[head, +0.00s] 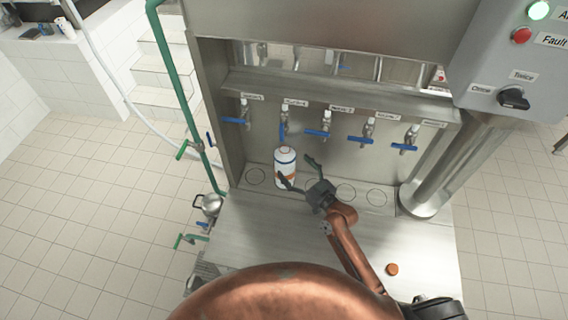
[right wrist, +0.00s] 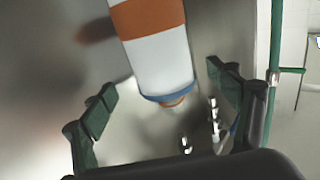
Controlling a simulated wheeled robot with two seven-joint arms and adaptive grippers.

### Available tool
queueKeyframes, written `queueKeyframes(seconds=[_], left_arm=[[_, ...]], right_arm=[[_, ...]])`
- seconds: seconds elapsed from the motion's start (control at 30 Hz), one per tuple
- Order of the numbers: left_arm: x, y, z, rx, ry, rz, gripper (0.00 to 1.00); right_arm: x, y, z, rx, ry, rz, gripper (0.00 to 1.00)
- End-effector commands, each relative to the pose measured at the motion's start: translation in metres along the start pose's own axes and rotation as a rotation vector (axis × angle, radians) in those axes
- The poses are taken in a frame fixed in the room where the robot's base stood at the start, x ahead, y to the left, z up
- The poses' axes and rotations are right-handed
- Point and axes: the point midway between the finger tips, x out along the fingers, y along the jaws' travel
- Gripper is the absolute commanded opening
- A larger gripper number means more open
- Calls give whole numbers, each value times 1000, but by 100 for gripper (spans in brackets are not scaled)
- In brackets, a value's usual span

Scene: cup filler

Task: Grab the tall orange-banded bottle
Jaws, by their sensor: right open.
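The tall white bottle with an orange band (head: 286,160) stands upright on the filler's metal shelf, under the second tap from the left. In the right wrist view the bottle (right wrist: 155,45) shows with its orange band and blue lower ring, lying between and beyond the two fingers. My right gripper (head: 297,172) is open beside the bottle, with one finger in front of its lower right side and the other to its right. In the right wrist view the open gripper (right wrist: 160,95) shows no finger clearly touching the bottle. My left gripper is not in view.
A row of several taps with blue handles (head: 318,133) hangs above the shelf. Marked circles (head: 256,176) on the shelf are empty. A green pipe (head: 176,90) runs along the left.

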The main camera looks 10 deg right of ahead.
Motion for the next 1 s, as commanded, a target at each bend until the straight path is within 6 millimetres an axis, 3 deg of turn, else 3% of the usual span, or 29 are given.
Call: queueKeyframes(seconds=[0.4,0.7,1.0], left_arm=[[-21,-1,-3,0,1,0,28],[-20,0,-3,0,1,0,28],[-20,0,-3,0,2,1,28]], right_arm=[[53,-3,-3,2,0,-3,82],[57,-4,-1,1,-1,-3,81],[57,-4,-1,1,-1,-3,60]])
